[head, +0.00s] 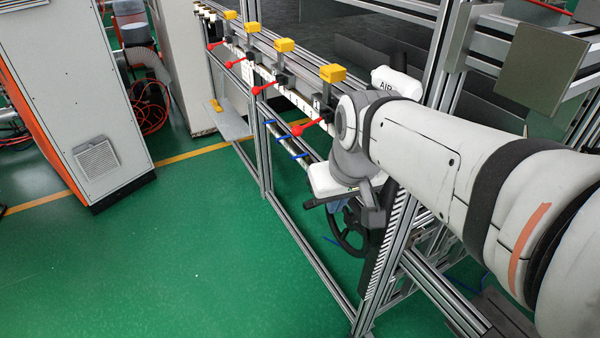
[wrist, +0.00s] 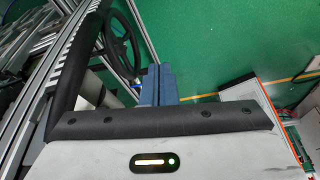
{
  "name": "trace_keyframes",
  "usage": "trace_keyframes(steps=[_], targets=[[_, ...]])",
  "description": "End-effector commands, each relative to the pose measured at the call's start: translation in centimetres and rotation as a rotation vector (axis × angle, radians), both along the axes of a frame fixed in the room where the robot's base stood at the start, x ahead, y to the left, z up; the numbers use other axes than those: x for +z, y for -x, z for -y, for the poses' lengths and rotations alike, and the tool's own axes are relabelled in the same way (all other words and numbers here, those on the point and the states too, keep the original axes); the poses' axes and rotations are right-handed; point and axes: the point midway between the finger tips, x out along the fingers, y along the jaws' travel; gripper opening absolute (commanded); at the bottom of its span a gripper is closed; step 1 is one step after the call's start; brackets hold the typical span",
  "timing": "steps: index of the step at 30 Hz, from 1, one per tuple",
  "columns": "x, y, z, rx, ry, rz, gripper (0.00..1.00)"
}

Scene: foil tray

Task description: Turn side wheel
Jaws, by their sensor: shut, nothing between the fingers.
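The side wheel (head: 335,228) is a black handwheel with spokes, low on the side of the aluminium frame in the head view. My wrist covers part of it. In the wrist view the wheel (wrist: 134,48) stands at the upper left, with its right rim close beside my gripper (wrist: 159,70). My gripper's blue-grey fingers are shut together and empty. They appear just right of the rim, with a small gap in the picture; the depth between them cannot be told. In the head view the fingers are mostly hidden by my wrist.
The aluminium frame (head: 310,262) runs along the wheel's side. Red-handled valves (head: 308,127) and yellow blocks (head: 332,73) line its upper rail. A grey cabinet (head: 85,95) with an orange edge stands at the left. The green floor (head: 190,260) between them is clear.

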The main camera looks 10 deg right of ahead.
Motion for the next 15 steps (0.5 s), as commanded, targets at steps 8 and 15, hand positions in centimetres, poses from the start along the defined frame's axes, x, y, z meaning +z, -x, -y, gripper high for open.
trace_keyframes(steps=[8, 15], targets=[[-1.4, -9.9, 0.8, 0.169, -0.010, 0.040, 0.00], [-1.8, -12.3, 0.9, 0.217, -0.011, 0.052, 0.00]])
